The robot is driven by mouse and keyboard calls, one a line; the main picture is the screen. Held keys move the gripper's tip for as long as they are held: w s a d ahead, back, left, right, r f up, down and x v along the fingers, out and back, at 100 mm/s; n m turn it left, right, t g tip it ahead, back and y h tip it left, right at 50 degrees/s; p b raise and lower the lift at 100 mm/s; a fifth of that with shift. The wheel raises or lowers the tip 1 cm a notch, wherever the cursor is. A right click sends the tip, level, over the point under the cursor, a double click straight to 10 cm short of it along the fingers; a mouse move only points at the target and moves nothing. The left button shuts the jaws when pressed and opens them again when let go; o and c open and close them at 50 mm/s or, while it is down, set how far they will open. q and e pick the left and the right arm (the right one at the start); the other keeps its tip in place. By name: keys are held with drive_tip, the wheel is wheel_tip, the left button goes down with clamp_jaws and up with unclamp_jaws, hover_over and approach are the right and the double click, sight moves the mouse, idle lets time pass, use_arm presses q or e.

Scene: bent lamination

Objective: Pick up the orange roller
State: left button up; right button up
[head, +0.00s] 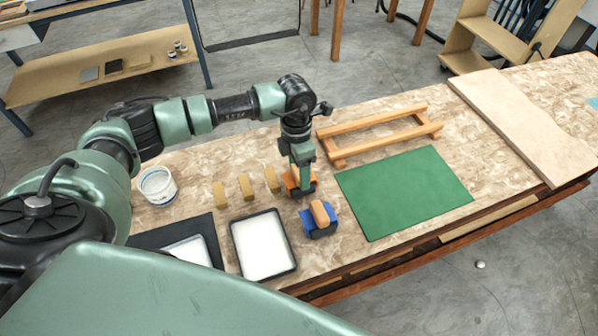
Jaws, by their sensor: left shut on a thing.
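The orange roller (290,184) is on the workbench (470,150), in the middle of the head view, beyond a similar roller with a blue body (310,226) and a wooden handle. My left gripper (302,186) points down over the orange roller and is shut on it. The gripper hides much of the roller, and I cannot tell whether it touches the bench. My right gripper is not in view.
Several small wooden blocks (245,187) stand left of the gripper. A green mat (403,192), a wooden frame (380,150) and a pale board (525,125) lie to the right.

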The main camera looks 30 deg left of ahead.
use_arm(q)
wheel_tip(320, 180, up, 20)
drive_tip(key=b, duration=0.4)
drive_tip(key=shift+f, duration=0.1)
